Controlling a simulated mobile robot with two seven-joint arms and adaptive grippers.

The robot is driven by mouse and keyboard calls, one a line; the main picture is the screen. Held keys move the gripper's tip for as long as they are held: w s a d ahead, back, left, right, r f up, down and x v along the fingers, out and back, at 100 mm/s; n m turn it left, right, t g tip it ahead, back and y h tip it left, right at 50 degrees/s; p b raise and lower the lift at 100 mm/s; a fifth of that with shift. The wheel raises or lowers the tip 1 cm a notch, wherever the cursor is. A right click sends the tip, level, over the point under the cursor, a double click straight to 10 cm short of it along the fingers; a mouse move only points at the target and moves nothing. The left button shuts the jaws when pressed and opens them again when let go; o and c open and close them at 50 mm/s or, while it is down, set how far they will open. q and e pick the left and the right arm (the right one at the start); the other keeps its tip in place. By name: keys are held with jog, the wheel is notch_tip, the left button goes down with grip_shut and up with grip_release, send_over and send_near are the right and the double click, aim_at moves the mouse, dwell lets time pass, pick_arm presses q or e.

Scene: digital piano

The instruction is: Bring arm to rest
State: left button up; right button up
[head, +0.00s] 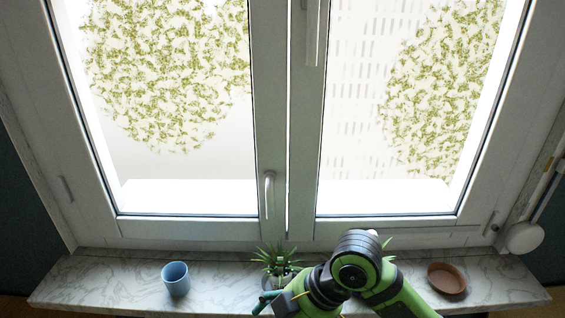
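My green and black arm (355,272) rises from the bottom edge, right of centre, and bends over the marble windowsill (220,284). It seems to be my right arm, with its end low and left of the bend. A dark part at that end, perhaps my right gripper (286,304), is cut by the bottom edge, and its fingers cannot be made out. A small teal piece (266,298) shows beside it; I cannot tell whether it is held. My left gripper is not in view.
A spiky green plant (277,262) stands on the sill close behind the arm's end. A blue cup (175,279) stands to the left and a terracotta saucer (447,278) lies to the right. The closed window (270,200) is behind. The sill between cup and plant is clear.

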jog(key=s+d+f+m+t+h, duration=0.2)
jog(key=s+d+f+m+h, duration=0.1)
jog(key=s+d+f+m, duration=0.55)
jog(key=s+d+f+m+t+h, duration=0.1)
jog(key=s+d+f+m+h, duration=0.2)
jog(key=s+d+f+m, duration=0.55)
jog(key=d+f+n+g, duration=0.1)
jog(key=d+f+n, duration=0.15)
jog(key=f, duration=2.05)
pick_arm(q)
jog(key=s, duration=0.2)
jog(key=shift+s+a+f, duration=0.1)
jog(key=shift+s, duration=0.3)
pick_arm(e)
jog(key=s+d+f+g, duration=0.1)
jog(key=s+d+f, duration=0.2)
jog(key=s+f, duration=1)
jog(key=shift+s+m, duration=0.35)
jog(key=shift+s, duration=0.15)
jog(key=shift+d+f, duration=0.1)
